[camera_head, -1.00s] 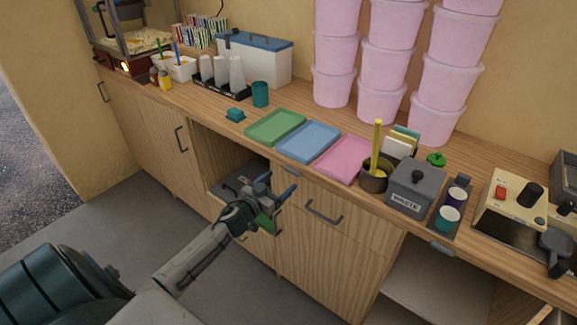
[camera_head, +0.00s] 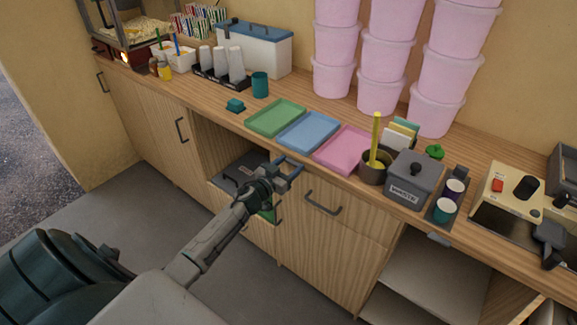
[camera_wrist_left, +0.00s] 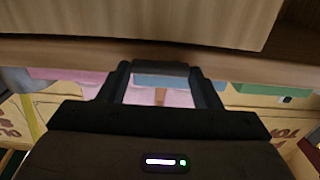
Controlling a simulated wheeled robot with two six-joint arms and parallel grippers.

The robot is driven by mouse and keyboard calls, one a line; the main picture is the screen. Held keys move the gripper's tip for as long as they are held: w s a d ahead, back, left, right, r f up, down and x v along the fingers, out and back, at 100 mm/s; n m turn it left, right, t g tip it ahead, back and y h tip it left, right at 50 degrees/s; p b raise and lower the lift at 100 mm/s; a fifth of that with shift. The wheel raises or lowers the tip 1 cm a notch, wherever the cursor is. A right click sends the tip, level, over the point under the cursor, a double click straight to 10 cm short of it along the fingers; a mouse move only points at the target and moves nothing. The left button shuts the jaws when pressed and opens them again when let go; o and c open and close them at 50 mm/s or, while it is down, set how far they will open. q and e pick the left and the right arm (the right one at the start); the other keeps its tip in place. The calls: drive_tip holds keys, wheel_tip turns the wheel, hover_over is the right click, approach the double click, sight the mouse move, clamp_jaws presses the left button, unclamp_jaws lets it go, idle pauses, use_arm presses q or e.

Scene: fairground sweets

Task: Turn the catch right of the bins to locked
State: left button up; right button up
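I cannot make out the catch clearly in either view. In the head view a green piece (camera_head: 268,214) shows low at the open cupboard bay, partly hidden behind my left arm. A grey box (camera_head: 408,184) labelled like "WASTE" stands on the counter. My left gripper (camera_head: 287,166) is in front of the counter edge, just below the blue tray (camera_head: 309,132). In the left wrist view the two dark fingers (camera_wrist_left: 160,84) are also apart, below the wooden edge in the picture. My right gripper is not in view.
The wooden counter (camera_head: 200,95) carries a green tray (camera_head: 275,118), a pink tray (camera_head: 343,150), a brown pot (camera_head: 373,167) and stacked pink tubs (camera_head: 385,60). A drawer handle (camera_head: 322,204) juts out right of my gripper. Open shelves (camera_head: 440,285) are at lower right.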

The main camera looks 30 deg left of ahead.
use_arm(q)
drive_tip(key=shift+m, duration=0.3)
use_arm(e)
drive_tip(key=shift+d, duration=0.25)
use_arm(q)
drive_tip(key=shift+f+m, duration=0.2)
drive_tip(key=shift+m, duration=0.6)
drive_tip(key=shift+a+f+m+b, duration=0.3)
drive_tip(key=shift+m+b, duration=0.35)
drive_tip(key=shift+m, duration=1.95)
drive_tip(key=shift+a+f+m+b, duration=0.15)
drive_tip(key=shift+f+m+b, duration=0.4)
drive_tip(key=shift+m, duration=2.05)
drive_tip(key=shift+a+f+m+b, duration=0.2)
drive_tip(key=shift+m+b, duration=0.6)
drive_tip(key=shift+m, duration=1.8)
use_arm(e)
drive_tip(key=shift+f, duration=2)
use_arm(q)
drive_tip(key=shift+m, duration=0.3)
drive_tip(key=o, duration=1)
drive_tip(key=shift+r, duration=0.1)
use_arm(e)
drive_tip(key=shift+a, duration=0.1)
